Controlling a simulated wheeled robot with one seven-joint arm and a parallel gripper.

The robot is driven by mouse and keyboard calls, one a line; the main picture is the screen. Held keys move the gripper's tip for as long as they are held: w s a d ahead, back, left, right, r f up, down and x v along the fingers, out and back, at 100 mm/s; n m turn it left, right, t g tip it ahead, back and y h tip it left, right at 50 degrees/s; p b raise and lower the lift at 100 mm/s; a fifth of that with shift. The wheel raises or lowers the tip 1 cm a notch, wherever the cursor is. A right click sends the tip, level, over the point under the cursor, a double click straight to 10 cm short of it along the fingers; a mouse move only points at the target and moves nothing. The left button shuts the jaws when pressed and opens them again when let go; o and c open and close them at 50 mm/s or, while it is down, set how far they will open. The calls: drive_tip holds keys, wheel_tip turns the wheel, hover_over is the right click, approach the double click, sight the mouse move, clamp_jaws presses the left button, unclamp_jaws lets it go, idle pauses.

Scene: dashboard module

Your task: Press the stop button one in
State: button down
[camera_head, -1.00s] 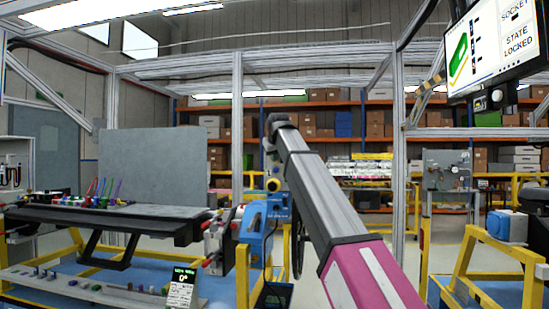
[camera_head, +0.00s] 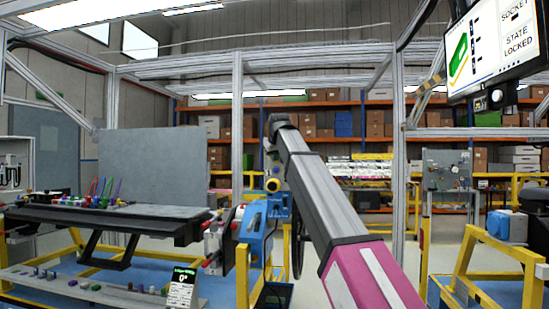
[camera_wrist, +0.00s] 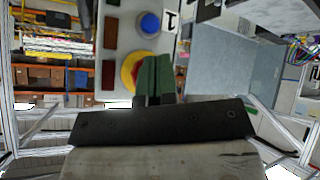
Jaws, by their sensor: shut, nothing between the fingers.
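In the wrist view, a pale panel (camera_wrist: 174,60) carries a red stop button in a yellow round collar (camera_wrist: 127,72). My gripper (camera_wrist: 154,60) has dark green fingers that are together and empty. The fingers overlap the right part of the stop button in this view and hide some of it. I cannot tell whether the fingertips touch it. A blue round button (camera_wrist: 150,22) and a label with a "1" (camera_wrist: 171,18) sit beyond the fingertips. In the head view, my arm hides the gripper, and the stop button cannot be made out for sure.
Dark red square parts (camera_wrist: 110,32) are on the panel's left side. In the head view, a blue machine (camera_head: 262,217) stands beside the arm's far end, near yellow frames (camera_head: 242,270). A grey-topped bench (camera_head: 100,216) is at left. A screen (camera_head: 495,45) hangs upper right.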

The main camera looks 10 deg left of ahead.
drive_tip(key=shift+w, duration=0.3)
drive_tip(key=shift+s, duration=0.2)
idle(0.3)
drive_tip(key=shift+s, duration=0.65)
drive_tip(key=s, duration=0.5)
drive_tip(key=shift+a, duration=0.1)
drive_tip(key=shift+s, duration=0.1)
idle(0.8)
